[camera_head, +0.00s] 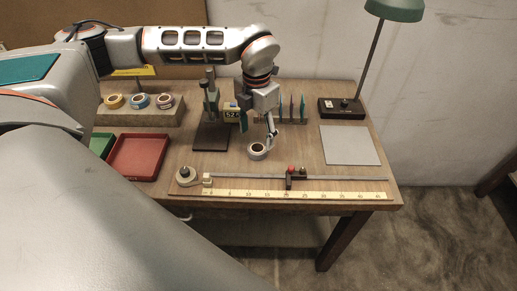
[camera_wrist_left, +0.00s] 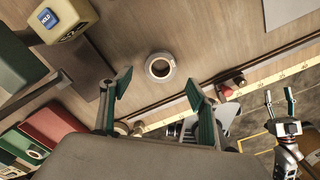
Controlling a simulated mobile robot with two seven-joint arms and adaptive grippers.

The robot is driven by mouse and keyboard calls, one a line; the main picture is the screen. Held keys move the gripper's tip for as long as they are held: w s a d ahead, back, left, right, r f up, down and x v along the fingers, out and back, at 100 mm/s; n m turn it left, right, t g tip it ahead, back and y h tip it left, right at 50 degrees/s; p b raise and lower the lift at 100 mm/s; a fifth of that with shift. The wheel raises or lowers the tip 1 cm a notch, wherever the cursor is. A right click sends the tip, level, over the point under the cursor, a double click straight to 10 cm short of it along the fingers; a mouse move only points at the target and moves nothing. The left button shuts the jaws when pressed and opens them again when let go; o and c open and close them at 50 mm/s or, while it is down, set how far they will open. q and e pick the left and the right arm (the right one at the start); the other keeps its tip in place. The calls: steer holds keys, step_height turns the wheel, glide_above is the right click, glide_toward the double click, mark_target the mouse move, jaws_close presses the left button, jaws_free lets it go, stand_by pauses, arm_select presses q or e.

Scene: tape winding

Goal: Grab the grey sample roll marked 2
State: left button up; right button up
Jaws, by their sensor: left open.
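A grey-white roll (camera_head: 257,151) lies flat on the table between the stand and the ruler. It also shows in the left wrist view (camera_wrist_left: 160,67), its hole facing up; I cannot read a number on it. My left gripper (camera_head: 260,128) is above the roll. In the left wrist view its two green-padded fingers (camera_wrist_left: 158,90) are wide apart, with the roll beyond their tips and nothing between them. My right gripper (camera_wrist_left: 279,99) shows small at the right of the left wrist view, its fingers apart and empty.
A rack (camera_head: 138,117) holds yellow, blue and reddish rolls. Red (camera_head: 138,157) and green trays are at the left. A stand (camera_head: 210,137) with a display is left of the gripper. A ruler (camera_head: 285,190) runs along the front. A grey pad (camera_head: 350,145) and lamp (camera_head: 341,108) are right.

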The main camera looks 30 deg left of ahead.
mark_target(257, 146)
arm_select(q)
step_height(257, 146, down, 6)
steer(key=shift+w+r, duration=0.1)
steer(key=shift+r, duration=0.05)
steer(key=c, duration=1)
